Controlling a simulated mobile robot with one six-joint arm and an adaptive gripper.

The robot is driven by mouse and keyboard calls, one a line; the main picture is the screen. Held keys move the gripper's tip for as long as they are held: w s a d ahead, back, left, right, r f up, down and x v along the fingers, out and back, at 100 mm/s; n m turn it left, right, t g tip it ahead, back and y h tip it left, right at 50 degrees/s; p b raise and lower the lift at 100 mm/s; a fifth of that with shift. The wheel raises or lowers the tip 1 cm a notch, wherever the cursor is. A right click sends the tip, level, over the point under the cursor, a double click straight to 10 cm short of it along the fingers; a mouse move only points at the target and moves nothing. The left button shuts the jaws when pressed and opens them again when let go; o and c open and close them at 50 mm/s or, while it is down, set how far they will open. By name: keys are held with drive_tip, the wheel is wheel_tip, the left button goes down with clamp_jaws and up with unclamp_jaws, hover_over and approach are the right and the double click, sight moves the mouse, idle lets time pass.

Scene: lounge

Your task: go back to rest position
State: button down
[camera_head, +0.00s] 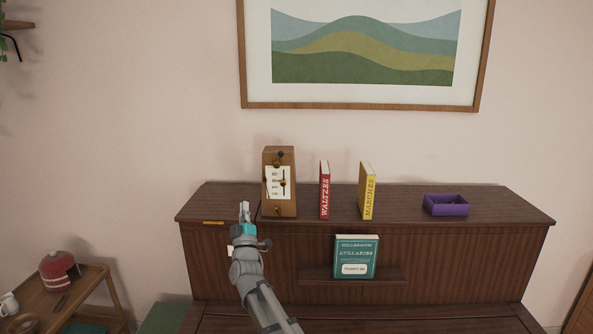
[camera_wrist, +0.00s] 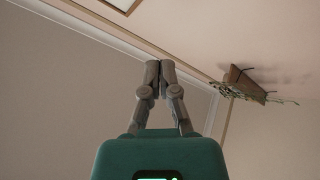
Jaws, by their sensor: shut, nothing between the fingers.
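My gripper (camera_head: 244,209) is raised in front of the left part of the piano (camera_head: 420,262), its fingers pointing up. In the wrist view the gripper (camera_wrist: 159,66) is shut, with its fingertips together and nothing between them. The wrist view looks up past the fingers at the wall and ceiling. My gripper appears left of the wooden metronome (camera_head: 279,182) on the piano top. I cannot tell the exact gap between the gripper and the piano.
A red book (camera_head: 324,190), a yellow book (camera_head: 367,191) and a purple box (camera_head: 446,205) are on the piano top. A teal book (camera_head: 356,257) stands on the music ledge. A wooden cart (camera_head: 95,285) with a red kettle (camera_head: 58,270) is at left. A wall shelf (camera_wrist: 245,86) shows above.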

drive_tip(key=s+d+f+m+g+b, duration=0.1)
drive_tip(key=s+d+f+g, duration=0.1)
drive_tip(key=d+f+g, duration=0.75)
drive_tip(key=s+d+f+m+g, duration=0.2)
drive_tip(key=d+f+g, duration=0.35)
drive_tip(key=f, duration=0.65)
drive_tip(key=s+d+f+m+g+h, duration=0.1)
drive_tip(key=s+d+f+m+g, duration=0.2)
drive_tip(key=s+d+f+g, duration=0.2)
drive_tip(key=s+d+f+m+g+h, duration=0.2)
drive_tip(key=s+d+f+m+g, duration=0.2)
drive_tip(key=s+d, duration=0.8)
drive_tip(key=shift+s+f+m+g+h+b, duration=0.4)
drive_tip(key=shift+s+f+g, duration=0.3)
drive_tip(key=shift+s, duration=2.25)
